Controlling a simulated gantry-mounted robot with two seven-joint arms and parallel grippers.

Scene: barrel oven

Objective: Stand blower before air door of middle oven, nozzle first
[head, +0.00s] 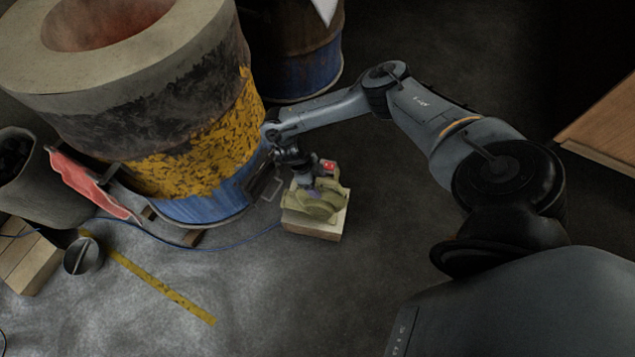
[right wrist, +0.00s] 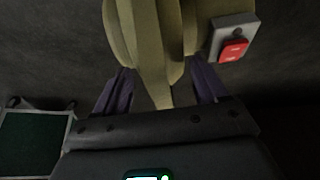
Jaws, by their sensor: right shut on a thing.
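The blower (head: 322,203) is olive green with a red switch on a grey box (right wrist: 233,38). It sits on or just above a pale wooden block (head: 318,229) at the foot of the large oven; contact is unclear. My right gripper (head: 309,184) reaches it from above. In the right wrist view the purple fingers (right wrist: 162,88) are shut on either side of the blower's olive body (right wrist: 150,40). The oven (head: 195,150) is a yellow and blue barrel. A small metal frame (head: 268,186), perhaps its air door, faces the blower. The nozzle cannot be made out. My left gripper is out of view.
A blue cable (head: 240,243) runs along the floor to the block. A second barrel (head: 305,70) stands behind. A red sheet (head: 88,182), a grey bin (head: 28,185) and a metal cup (head: 82,256) are at left. Floor right of the block is clear.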

